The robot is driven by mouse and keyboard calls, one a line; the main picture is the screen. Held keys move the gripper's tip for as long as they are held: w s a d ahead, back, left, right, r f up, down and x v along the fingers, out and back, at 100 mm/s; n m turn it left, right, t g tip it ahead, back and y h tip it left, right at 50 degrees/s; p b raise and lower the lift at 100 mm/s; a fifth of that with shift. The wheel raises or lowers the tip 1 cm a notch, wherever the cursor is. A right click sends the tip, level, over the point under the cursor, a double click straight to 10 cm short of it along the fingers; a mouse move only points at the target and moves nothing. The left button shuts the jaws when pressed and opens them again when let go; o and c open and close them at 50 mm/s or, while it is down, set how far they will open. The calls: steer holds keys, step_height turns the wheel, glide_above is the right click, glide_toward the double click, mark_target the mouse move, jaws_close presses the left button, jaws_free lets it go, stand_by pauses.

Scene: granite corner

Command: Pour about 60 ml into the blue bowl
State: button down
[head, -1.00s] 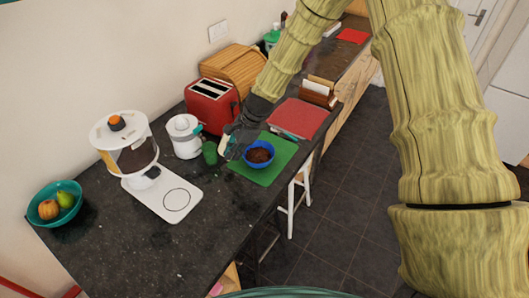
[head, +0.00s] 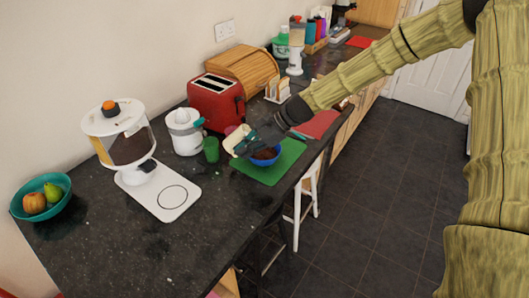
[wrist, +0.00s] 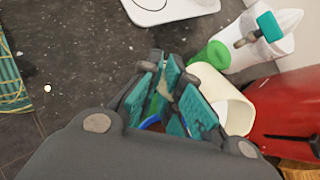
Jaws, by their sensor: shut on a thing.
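The blue bowl (head: 264,160) sits on the green mat (head: 285,166) in the head view and holds dark brown stuff. In the wrist view only a sliver of the bowl (wrist: 150,123) shows between my fingers. My gripper (head: 252,143) is shut on a cream cup (head: 236,138), tilted over at the bowl's left rim. The cup (wrist: 222,92) also shows beside my teal fingers (wrist: 177,98) in the wrist view. Its contents and any stream from it cannot be made out.
A green cup (head: 211,149) and white juicer (head: 184,131) stand left of the bowl. The red toaster (head: 217,100) is behind. A dispenser (head: 125,145) and a teal fruit bowl (head: 40,196) stand further left. The front counter is bare.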

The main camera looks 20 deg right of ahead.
steer(key=shift+f+b, duration=0.2)
steer(key=shift+b, duration=0.35)
steer(key=shift+f+y+b, duration=0.35)
steer(key=shift+y+b, duration=0.05)
steer(key=shift+b, duration=0.55)
steer(key=shift+d+r, duration=0.1)
steer(key=shift+r, duration=0.35)
steer(key=shift+y+b, duration=0.3)
steer(key=shift+b, duration=0.05)
steer(key=shift+f+b, duration=0.1)
steer(key=shift+b, duration=0.2)
steer(key=shift+d+y+b, duration=0.1)
steer(key=shift+y+b, duration=0.2)
